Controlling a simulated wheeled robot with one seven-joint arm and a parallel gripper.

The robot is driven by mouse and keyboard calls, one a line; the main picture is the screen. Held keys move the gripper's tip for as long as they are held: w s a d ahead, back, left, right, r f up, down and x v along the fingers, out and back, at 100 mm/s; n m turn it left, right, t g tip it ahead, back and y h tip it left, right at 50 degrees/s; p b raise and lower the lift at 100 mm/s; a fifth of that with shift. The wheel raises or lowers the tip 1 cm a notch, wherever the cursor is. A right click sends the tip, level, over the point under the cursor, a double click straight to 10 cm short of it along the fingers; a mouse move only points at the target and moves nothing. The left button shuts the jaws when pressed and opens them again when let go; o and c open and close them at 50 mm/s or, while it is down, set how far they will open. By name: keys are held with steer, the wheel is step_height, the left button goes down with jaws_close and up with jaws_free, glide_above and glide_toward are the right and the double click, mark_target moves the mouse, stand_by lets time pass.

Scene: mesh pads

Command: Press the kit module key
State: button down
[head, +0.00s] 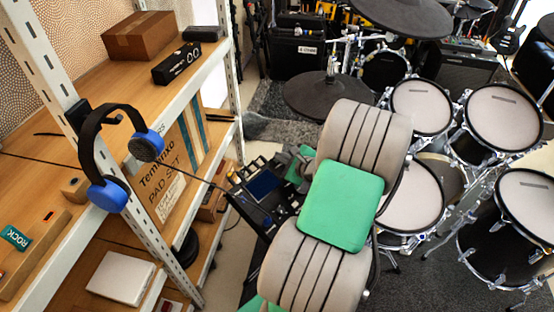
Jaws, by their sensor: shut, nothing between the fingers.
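The kit module (262,187) is a dark box with a blue screen and small controls, left of my arm and right of the shelf. Its single keys are too small to tell apart. My grey and green arm reaches across the middle of the view and covers the module's right side.
A shelf with a brown cardboard box (151,36), a black box (176,63) and blue headphones (109,196) hanging at its post stands at left. Drum pads (494,117) and a dark cymbal pad (318,97) crowd the right and back. A thin cable runs toward the module.

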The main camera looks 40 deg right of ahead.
steer(key=shift+s+r+p, duration=0.25)
steer(key=shift+r+p, duration=0.55)
steer(key=shift+p, duration=0.15)
step_height(320, 180, up, 6)
steer(key=s+p, duration=0.2)
steer(key=p, duration=0.3)
steer(key=shift+f, duration=0.15)
